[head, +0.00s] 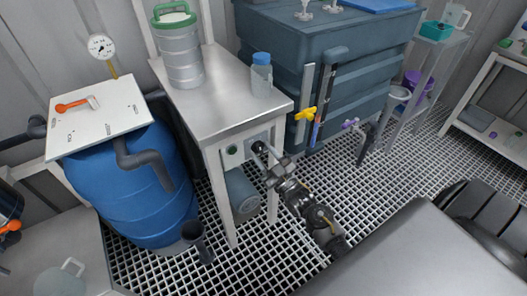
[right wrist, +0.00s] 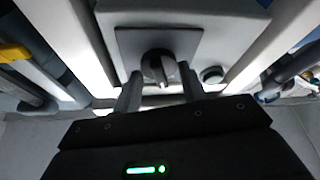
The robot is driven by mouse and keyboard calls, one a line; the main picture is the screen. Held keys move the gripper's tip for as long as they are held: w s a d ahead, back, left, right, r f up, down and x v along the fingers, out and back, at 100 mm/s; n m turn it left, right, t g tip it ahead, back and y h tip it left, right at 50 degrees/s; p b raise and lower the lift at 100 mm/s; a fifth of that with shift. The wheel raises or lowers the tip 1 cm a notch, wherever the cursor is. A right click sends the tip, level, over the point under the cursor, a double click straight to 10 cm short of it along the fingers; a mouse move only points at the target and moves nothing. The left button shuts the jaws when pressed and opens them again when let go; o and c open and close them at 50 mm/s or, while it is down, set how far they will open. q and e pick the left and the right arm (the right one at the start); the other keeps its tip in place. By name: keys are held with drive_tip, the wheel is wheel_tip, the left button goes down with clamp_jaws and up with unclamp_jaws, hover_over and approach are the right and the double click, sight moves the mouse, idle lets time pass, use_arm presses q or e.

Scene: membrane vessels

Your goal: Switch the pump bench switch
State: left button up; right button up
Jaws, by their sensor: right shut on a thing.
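The pump bench (head: 222,112) is a metal-topped bench with a switch panel on its front. The rotary switch is a dark round knob (right wrist: 158,68) on a grey square plate (right wrist: 127,42) in the right wrist view. In the head view my right gripper (head: 265,157) reaches the bench front from the lower right and partly covers the switch. In the right wrist view the two fingers of my right gripper (right wrist: 160,88) stand on either side of the knob, shut on it. The knob's grip ridge looks roughly upright in that view. My left gripper is not in view.
A green button (head: 232,150) sits left of the switch. A green-lidded canister (head: 180,55) and a blue-capped bottle (head: 261,78) stand on the bench. A blue barrel (head: 150,200) is left, a dark tank (head: 370,75) with a yellow valve (head: 305,114) right. Grated floor lies below.

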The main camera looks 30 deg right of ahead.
drive_tip(key=m+h+p, duration=0.1)
drive_tip(key=m+h, duration=0.1)
drive_tip(key=m, duration=0.1)
drive_tip(key=m+h+p, duration=0.2)
drive_tip(key=m, duration=0.2)
drive_tip(key=m+h+p, duration=0.1)
drive_tip(key=m+h, duration=0.1)
drive_tip(key=m, duration=0.2)
drive_tip(key=shift+a+r, duration=0.1)
drive_tip(key=shift+a, duration=0.2)
drive_tip(key=shift+m+h+p, duration=0.3)
drive_tip(key=shift+m+p, duration=0.2)
drive_tip(key=shift+m, duration=0.2)
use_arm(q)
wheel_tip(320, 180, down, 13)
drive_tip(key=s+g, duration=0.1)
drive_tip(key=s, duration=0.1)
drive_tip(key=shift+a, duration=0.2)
use_arm(e)
drive_tip(key=shift+m+g+h, duration=0.4)
drive_tip(key=shift+m, duration=0.3)
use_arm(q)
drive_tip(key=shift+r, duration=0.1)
use_arm(e)
drive_tip(key=o, duration=0.9)
drive_tip(key=shift+o, duration=0.2)
